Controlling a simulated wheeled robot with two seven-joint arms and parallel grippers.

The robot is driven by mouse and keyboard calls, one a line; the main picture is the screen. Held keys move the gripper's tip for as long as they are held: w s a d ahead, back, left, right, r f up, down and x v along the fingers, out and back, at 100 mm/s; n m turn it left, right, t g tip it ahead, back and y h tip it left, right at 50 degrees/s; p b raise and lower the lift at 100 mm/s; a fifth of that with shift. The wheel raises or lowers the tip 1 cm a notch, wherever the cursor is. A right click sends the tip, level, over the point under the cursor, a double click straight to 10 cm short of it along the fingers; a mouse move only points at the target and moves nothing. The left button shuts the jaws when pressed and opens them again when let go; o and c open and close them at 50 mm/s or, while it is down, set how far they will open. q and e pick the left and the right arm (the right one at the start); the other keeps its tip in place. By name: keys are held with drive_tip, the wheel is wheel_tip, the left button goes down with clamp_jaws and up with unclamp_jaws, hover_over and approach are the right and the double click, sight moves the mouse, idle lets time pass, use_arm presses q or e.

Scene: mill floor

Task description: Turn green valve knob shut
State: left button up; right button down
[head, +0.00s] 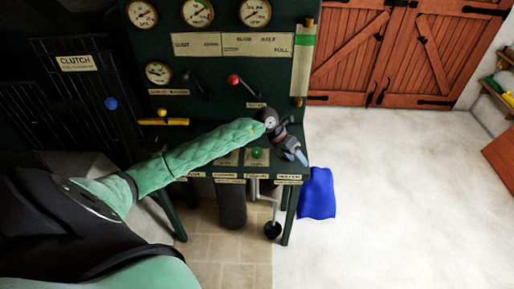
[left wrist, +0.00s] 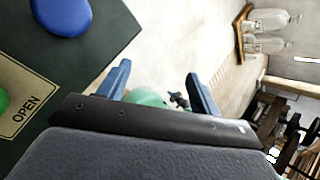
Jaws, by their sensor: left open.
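The green valve knob (head: 257,153) is a small round knob on the sloping front ledge of the dark green machine. Part of it shows at the left edge of the left wrist view (left wrist: 3,100), beside a label reading OPEN (left wrist: 27,103). My left gripper (head: 302,158) is to the right of the knob, over the ledge's right end, apart from it. In the left wrist view, its two blue fingers (left wrist: 158,78) are spread with nothing between them. My right gripper does not show.
A red-knobbed lever (head: 234,80) and gauges (head: 197,13) are on the upright panel. A blue round knob (left wrist: 62,14) is near the left gripper in the wrist view. Pale floor (head: 390,200) is clear at right.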

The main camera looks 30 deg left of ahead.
sight(257, 150)
use_arm(q)
drive_tip(key=a+y, duration=0.2)
drive_tip(key=a, duration=0.3)
drive_tip(key=w+a+g+y, duration=0.1)
drive_tip(key=a+y, duration=0.1)
drive_tip(key=a, duration=0.4)
drive_tip(key=a+r+g+y, duration=0.1)
drive_tip(key=a+y, duration=0.1)
drive_tip(key=a, duration=0.4)
drive_tip(key=shift+w+r+y, duration=0.1)
drive_tip(key=shift+w+y, duration=0.15)
drive_tip(key=shift+y, duration=0.15)
drive_tip(key=shift+a+n, duration=0.3)
drive_tip(key=shift+a, duration=0.05)
drive_tip(key=shift+f+p, duration=0.3)
drive_tip(key=shift+p, duration=0.05)
wheel_tip(257, 150, down, 5)
drive_tip(key=p, duration=0.2)
drive_tip(key=shift+f+p, duration=0.15)
drive_tip(key=shift+p, duration=0.2)
drive_tip(key=shift+f, duration=0.9)
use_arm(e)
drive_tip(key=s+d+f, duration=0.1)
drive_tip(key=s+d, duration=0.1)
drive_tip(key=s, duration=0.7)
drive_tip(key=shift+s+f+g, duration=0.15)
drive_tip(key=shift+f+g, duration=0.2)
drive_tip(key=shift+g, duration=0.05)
use_arm(q)
drive_tip(key=c, duration=1)
